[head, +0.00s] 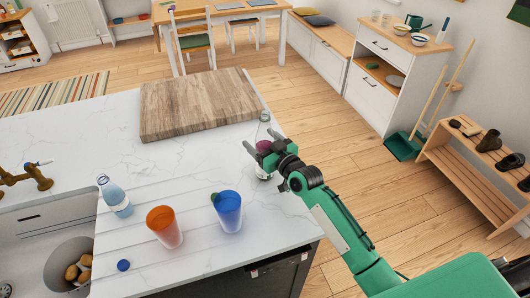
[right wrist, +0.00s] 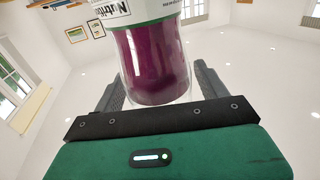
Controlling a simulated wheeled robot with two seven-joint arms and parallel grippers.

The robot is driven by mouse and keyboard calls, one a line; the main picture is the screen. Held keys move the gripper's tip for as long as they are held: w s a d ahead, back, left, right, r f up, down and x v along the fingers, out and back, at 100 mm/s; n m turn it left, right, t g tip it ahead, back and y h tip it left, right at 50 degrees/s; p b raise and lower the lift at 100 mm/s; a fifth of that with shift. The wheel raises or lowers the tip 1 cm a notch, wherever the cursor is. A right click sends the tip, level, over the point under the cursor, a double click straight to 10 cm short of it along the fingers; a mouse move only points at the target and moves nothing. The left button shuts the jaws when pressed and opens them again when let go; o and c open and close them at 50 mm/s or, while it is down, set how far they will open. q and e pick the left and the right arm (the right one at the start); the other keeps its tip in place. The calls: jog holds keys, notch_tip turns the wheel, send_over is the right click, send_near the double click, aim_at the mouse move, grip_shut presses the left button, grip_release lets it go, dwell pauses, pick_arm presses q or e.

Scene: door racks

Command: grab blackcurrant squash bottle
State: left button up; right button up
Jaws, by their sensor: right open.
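The blackcurrant squash bottle (head: 264,147) stands upright near the right edge of the white counter, purple inside with a pale cap. It also shows large in the right wrist view (right wrist: 158,65), with a white and green label above the purple part. My right gripper (head: 262,152) is open at the bottle, with one finger on each side of it. In the right wrist view the two fingers flank the bottle, and I cannot tell whether they touch it. The gripper hides part of the bottle in the head view. My left gripper is not in view.
A wooden board (head: 195,100) lies behind and left of the bottle. A blue cup (head: 229,214), an orange cup (head: 165,228) and a pale blue bottle (head: 114,197) stand nearer the sink (head: 30,222). A blue round item (head: 123,265) lies in front. The counter edge is close on the right.

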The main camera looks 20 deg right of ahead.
jog(key=shift+c, duration=0.4)
jog(key=c, duration=1.2)
jog(key=shift+r, duration=0.25)
jog(key=shift+c, duration=0.2)
